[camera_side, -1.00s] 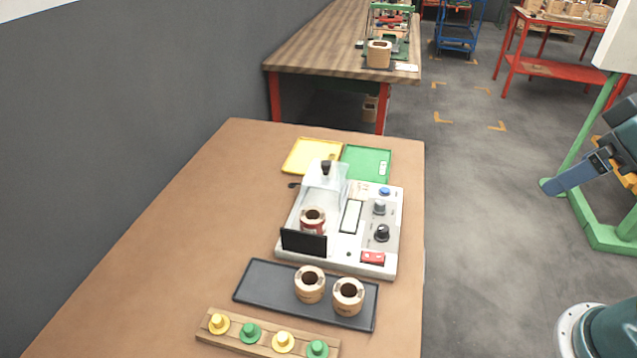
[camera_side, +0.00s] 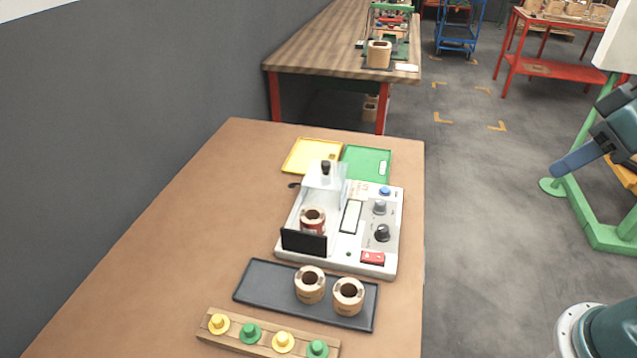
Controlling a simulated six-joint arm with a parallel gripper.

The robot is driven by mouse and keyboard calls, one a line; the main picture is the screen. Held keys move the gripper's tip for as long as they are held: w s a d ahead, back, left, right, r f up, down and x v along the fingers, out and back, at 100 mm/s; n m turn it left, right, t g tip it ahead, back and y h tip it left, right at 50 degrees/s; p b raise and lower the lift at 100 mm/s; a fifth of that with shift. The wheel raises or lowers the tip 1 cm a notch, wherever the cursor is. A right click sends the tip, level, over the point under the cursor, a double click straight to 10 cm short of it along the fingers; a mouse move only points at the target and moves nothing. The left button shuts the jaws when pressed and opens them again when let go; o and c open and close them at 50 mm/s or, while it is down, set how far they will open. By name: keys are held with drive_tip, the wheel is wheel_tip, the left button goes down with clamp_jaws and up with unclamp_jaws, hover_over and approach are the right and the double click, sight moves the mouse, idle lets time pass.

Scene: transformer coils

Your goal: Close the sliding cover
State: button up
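The clear sliding cover (camera_side: 322,186) with a black knob (camera_side: 326,167) sits at the back of the white test device (camera_side: 338,262) in the side view. A reddish coil (camera_side: 312,220) stands in the device in front of the cover, behind a black upright plate (camera_side: 303,242). The coil is not covered from above. My gripper (camera_side: 575,162) is at the right edge, over the floor and well away from the device. Only part of it shows, so its opening cannot be made out.
A dark tray (camera_side: 262,282) with two tan coils stands in front of the device. A wooden rail (camera_side: 232,340) with yellow and green pegs lies nearest. A yellow tray (camera_side: 312,156) and a green tray (camera_side: 366,162) lie behind. The table's left side is clear.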

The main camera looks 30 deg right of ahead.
drive_tip(key=w, duration=0.1)
drive_tip(key=w+r, duration=0.1)
drive_tip(key=w, duration=0.1)
drive_tip(key=shift+a+r, duration=0.2)
drive_tip(key=shift+a, duration=0.15)
clamp_jaws()
drive_tip(key=w+a+r+n+g+y, duration=0.1)
drive_tip(key=w+a+n+y, duration=0.15)
drive_tip(key=w, duration=1.85)
drive_tip(key=w+d+f+n+g+y, duration=0.1)
drive_tip(key=w+d+f+y, duration=0.1)
drive_tip(key=w+f, duration=0.5)
drive_tip(key=w+d+f+n+g+y, duration=0.1)
drive_tip(key=w+d+f+y, duration=0.1)
drive_tip(key=w+f, duration=0.6)
drive_tip(key=shift+w+f, duration=0.15)
drive_tip(key=shift+w, duration=0.7)
